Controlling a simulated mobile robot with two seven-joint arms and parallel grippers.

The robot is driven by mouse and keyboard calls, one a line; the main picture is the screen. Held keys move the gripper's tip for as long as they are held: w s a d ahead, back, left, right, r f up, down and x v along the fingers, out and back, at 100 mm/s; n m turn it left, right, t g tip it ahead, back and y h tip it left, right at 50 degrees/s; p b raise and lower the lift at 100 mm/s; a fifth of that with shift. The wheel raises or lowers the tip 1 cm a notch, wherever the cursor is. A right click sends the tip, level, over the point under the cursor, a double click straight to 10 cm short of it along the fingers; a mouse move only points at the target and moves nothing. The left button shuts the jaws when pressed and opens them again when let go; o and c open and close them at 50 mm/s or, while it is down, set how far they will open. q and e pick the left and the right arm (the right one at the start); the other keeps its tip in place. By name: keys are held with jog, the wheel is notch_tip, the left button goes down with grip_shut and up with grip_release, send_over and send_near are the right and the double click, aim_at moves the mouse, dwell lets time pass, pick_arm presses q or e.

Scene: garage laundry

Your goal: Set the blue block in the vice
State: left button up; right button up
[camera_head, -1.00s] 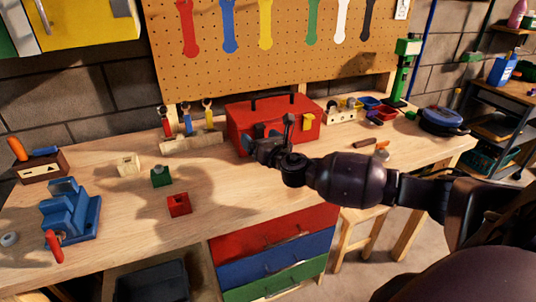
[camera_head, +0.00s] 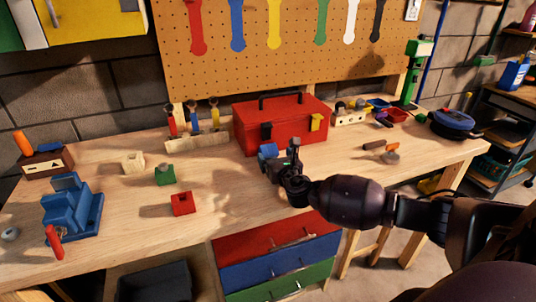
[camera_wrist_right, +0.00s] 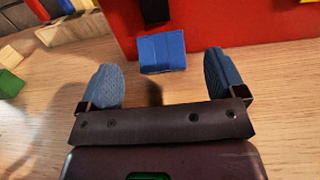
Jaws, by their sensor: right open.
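The blue block (camera_head: 267,151) sits on the workbench against or just in front of the red toolbox. In the right wrist view the blue block (camera_wrist_right: 162,53) lies just beyond the gap between my fingertips, roughly centred. My right gripper (camera_head: 281,163) is open and low over the bench, with nothing between its fingers; it also shows in the right wrist view (camera_wrist_right: 164,76). The blue vice (camera_head: 70,212) with a red handle stands at the bench's left front. My left gripper is not in view.
The red toolbox (camera_head: 283,122) stands right behind the block. A red block (camera_head: 183,204), a green block (camera_head: 165,175) and a pale wooden block (camera_head: 133,162) lie between the gripper and the vice. A wooden tool rack (camera_head: 196,142) stands at the back.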

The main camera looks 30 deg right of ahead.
aim_at(269, 147)
jog(key=shift+w+d, duration=0.1)
jog(key=shift+w, duration=0.45)
jog(key=b+x, duration=0.1)
jog(key=x, duration=0.3)
jog(key=shift+w+f, duration=0.1)
jog(key=shift+w, duration=0.25)
jog(key=shift+w+d, duration=0.15)
jog(key=shift+w, duration=0.1)
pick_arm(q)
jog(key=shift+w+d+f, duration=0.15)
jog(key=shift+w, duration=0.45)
